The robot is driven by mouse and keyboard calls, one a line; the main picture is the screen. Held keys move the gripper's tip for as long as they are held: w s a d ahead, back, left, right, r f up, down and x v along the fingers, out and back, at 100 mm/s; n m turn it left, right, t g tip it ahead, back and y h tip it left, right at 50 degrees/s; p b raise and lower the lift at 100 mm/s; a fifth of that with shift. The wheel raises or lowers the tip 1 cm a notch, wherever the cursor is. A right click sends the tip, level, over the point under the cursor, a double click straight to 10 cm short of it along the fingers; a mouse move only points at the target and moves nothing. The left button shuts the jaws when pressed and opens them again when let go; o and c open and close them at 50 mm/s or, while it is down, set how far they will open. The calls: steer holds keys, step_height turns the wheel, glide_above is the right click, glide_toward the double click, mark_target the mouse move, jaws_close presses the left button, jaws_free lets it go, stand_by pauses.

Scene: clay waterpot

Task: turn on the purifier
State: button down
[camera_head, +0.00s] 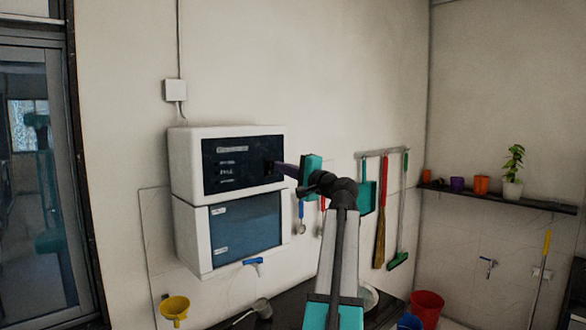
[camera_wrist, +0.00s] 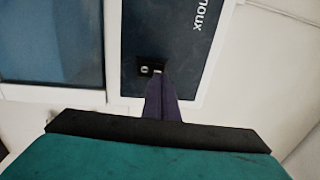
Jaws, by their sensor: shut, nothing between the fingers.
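The purifier (camera_head: 180,160) is a white wall-mounted box with a dark upper front panel and a blue-tinted lower window. It fills much of the wrist view, where the panel (camera_wrist: 185,25) carries white lettering. A small black square switch (camera_wrist: 146,66) with a white mark sits on that panel. My gripper (camera_head: 275,168) is shut and empty, its purple fingers pointing at the right part of the upper panel. In the wrist view its fingertips (camera_wrist: 158,77) overlap the lower right of the switch. I cannot tell whether they touch it.
A blue-handled tap (camera_head: 253,262) sits under the purifier. A yellow funnel (camera_head: 174,308) is at lower left. Brooms (camera_head: 381,215) and other tools hang to the right of my arm. A shelf (camera_head: 500,194) with pots and a plant is at far right, above a red bucket (camera_head: 427,307).

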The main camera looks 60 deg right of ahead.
mark_target(270, 168)
steer(key=shift+p+x, duration=0.3)
steer(key=shift+x, duration=0.85)
steer(key=shift+s+d, duration=0.1)
